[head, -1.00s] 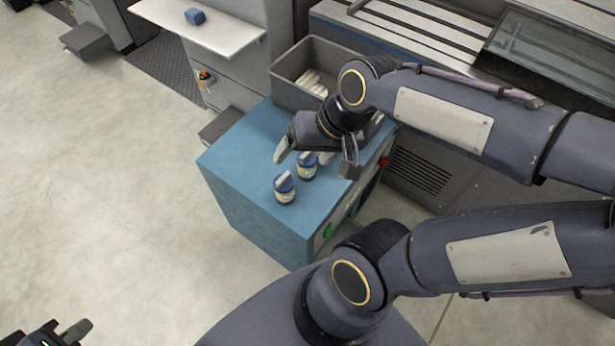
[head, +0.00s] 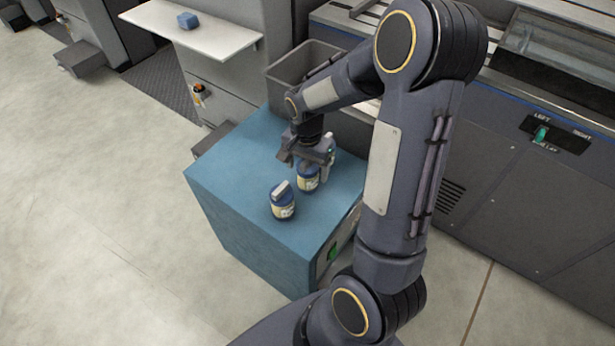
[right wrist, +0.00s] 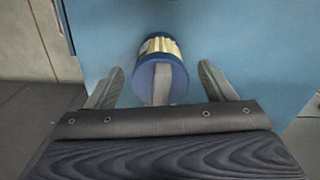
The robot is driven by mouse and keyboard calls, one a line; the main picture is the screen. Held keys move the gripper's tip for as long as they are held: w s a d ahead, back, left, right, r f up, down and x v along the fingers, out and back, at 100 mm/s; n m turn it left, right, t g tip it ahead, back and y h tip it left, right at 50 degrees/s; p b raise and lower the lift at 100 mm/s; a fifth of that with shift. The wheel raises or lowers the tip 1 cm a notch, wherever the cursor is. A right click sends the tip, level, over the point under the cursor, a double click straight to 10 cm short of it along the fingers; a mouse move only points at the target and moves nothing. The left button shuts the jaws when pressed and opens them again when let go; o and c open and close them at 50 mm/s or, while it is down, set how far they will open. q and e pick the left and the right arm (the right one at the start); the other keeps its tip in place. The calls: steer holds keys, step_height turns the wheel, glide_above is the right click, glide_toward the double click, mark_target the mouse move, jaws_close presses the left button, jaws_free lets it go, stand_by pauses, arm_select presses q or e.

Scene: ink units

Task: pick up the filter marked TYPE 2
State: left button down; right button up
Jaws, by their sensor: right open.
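Two filters with dark blue tops, grey tabs and pale label bands stand on the blue cabinet (head: 235,170). The near filter (head: 282,204) is clear of any gripper. The far filter (head: 308,180) is under my right gripper (head: 306,160), which partly hides it. In the right wrist view, a filter (right wrist: 160,76) lies between the open fingers of the right gripper (right wrist: 161,88), with a gap on each side. Its label is too small and angled to read, so I cannot tell which one is TYPE 2. My left gripper is out of view.
A grey bin (head: 290,75) stands at the back of the cabinet, partly behind my right arm. A dark machine (head: 530,210) stands to the right. The cabinet's left side is clear.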

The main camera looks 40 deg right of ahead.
steer(key=shift+f, duration=1.55)
steer(key=shift+c, duration=0.5)
steer(key=c, duration=1)
steer(key=shift+r, duration=0.2)
